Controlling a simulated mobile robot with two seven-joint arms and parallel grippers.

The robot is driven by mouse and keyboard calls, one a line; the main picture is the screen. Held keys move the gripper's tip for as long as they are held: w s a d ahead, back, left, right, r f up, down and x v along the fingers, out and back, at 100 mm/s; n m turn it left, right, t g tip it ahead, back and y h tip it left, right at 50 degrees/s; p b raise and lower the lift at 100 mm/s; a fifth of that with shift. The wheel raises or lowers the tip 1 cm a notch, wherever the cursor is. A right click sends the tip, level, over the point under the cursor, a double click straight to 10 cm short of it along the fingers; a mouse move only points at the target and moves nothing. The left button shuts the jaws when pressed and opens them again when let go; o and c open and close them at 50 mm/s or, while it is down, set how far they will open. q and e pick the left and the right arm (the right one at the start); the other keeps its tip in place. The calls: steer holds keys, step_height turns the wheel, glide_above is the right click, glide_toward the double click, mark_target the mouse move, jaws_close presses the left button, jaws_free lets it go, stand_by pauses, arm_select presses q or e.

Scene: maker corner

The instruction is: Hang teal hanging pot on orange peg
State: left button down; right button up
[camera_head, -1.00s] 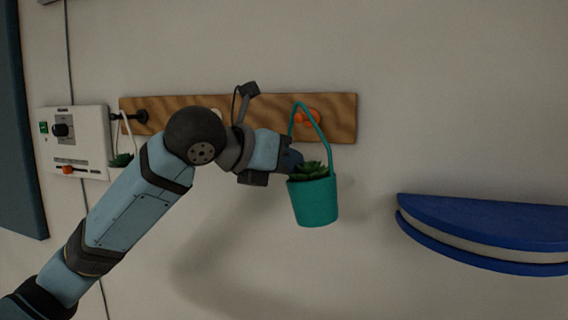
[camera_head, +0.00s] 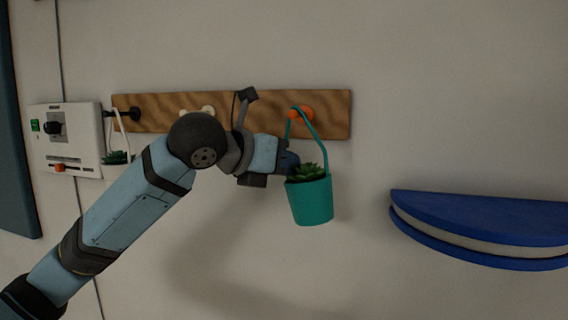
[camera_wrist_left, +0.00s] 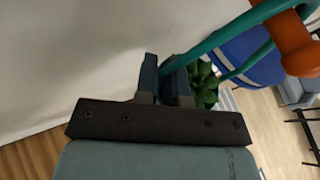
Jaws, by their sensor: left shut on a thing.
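The teal hanging pot (camera_head: 311,202) holds a green succulent and hangs upright below the right end of the wooden peg board. Its teal handle loop (camera_head: 310,130) reaches up to the orange peg (camera_head: 301,113) and overlaps it in the head view. In the left wrist view, the handle (camera_wrist_left: 222,35) passes close beside the orange peg (camera_wrist_left: 290,42); I cannot tell whether the peg bears it. My left gripper (camera_head: 291,162) is shut at the pot's left side, on the handle. My right gripper is not in view.
The wooden board (camera_head: 335,113) also has a black peg (camera_head: 134,114) with a white-handled planter (camera_head: 116,157), and a pale peg behind my arm. A white control panel (camera_head: 85,140) is at left. A blue half-round shelf (camera_head: 480,215) is at right. The wall between is clear.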

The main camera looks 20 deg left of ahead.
arm_select(q)
steer(key=shift+f, duration=0.2)
steer(key=c, duration=1.1)
jaws_free()
steer(key=shift+w+d, duration=0.1)
steer(key=shift+d, duration=0.05)
steer(key=shift+c, duration=0.2)
